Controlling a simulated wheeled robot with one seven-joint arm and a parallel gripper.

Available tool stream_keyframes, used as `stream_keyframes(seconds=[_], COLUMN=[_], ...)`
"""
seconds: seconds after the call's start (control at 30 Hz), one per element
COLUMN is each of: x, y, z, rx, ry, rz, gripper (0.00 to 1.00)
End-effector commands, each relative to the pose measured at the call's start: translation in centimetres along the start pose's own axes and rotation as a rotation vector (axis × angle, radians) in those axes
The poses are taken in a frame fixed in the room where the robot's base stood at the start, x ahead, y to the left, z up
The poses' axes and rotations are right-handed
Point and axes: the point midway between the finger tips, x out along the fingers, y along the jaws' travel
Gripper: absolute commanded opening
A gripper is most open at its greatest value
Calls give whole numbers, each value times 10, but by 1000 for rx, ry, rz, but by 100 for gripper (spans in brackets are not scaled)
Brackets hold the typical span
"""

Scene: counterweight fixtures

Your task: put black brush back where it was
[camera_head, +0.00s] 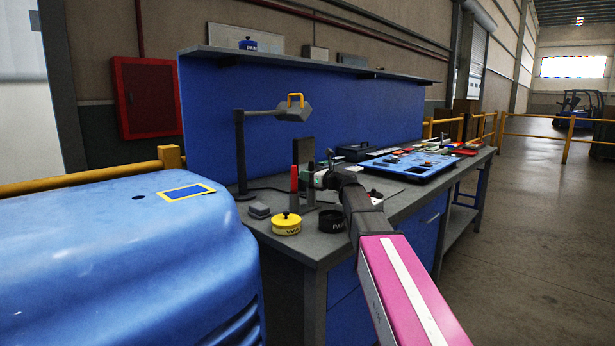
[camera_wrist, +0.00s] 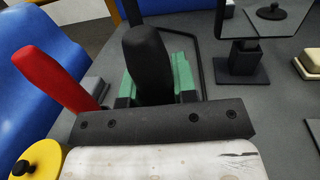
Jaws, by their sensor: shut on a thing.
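The black brush (camera_wrist: 148,62) shows in the wrist view as an upright dark rounded handle between my green fingers. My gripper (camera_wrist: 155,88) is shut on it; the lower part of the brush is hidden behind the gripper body. A red handle (camera_wrist: 48,62) stands tilted just left of the gripper, apart from it. In the head view my gripper (camera_head: 318,179) is over the near left end of the workbench (camera_head: 318,250), right beside the red handle (camera_head: 294,181). I cannot make out the brush clearly there, nor whether its lower end touches anything.
A yellow knobbed weight (camera_head: 286,225) and a black one (camera_head: 331,222) stand near the bench's front edge. A grey block (camera_head: 258,210) lies left. A stand (camera_head: 241,150) rises behind; a blue tray (camera_head: 425,168) of parts lies right. A blue machine cover (camera_head: 120,255) flanks the bench.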

Motion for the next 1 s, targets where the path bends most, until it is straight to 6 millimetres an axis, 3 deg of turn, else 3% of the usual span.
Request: stream_keyframes(seconds=[0.07, 0.1, 0.13, 0.17, 0.57, 1.0], x=[0, 0, 0, 0, -7, -88], y=[0, 0, 0, 0, 0, 2], z=[-2, -2, -1, -1, 0, 0], rx=[0, 0, 0, 0, 0, 0], ry=[0, 0, 0, 0, 0, 0], rz=[0, 0, 0, 0, -1, -2], gripper=[2, 39, 49, 52, 52, 52])
